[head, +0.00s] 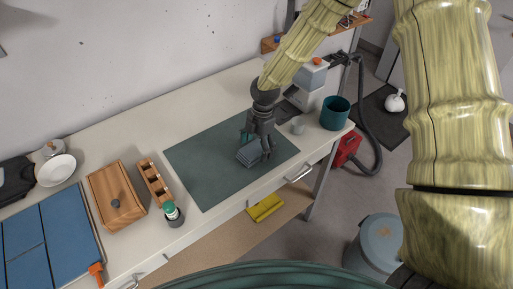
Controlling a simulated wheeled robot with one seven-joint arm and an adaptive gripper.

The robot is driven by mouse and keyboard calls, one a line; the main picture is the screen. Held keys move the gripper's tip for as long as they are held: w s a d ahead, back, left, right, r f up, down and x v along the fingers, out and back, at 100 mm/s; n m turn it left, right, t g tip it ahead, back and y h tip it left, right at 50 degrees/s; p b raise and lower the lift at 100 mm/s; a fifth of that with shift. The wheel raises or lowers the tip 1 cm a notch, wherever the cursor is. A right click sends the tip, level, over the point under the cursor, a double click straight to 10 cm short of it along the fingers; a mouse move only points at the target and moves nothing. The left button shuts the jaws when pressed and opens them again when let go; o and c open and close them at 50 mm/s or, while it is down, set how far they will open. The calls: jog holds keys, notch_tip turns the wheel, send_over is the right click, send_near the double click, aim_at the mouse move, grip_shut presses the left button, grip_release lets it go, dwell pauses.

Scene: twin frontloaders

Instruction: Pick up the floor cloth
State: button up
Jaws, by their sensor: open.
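A folded grey-blue cloth (248,154) lies on the dark green mat (200,172) on the worktop. My gripper (267,157) points down at its right side, with the fingers open and very close to the cloth. I cannot tell whether they touch it, and the gripper hides part of it. A folded yellow cloth (265,207) lies lower down, on a brown surface below the worktop's front edge, apart from my gripper. The frame does not show which of the two is the floor cloth.
A wooden box (115,196) and a green-capped jar (173,214) stand left. A lidded bucket (374,245) is on the floor.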

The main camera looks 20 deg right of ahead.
aim_at(256, 147)
jog(key=shift+f, duration=0.25)
jog(key=c, duration=1.1)
jog(key=shift+r, duration=0.15)
jog(key=shift+r+b, duration=1.6)
jog(key=shift+r, duration=3.3)
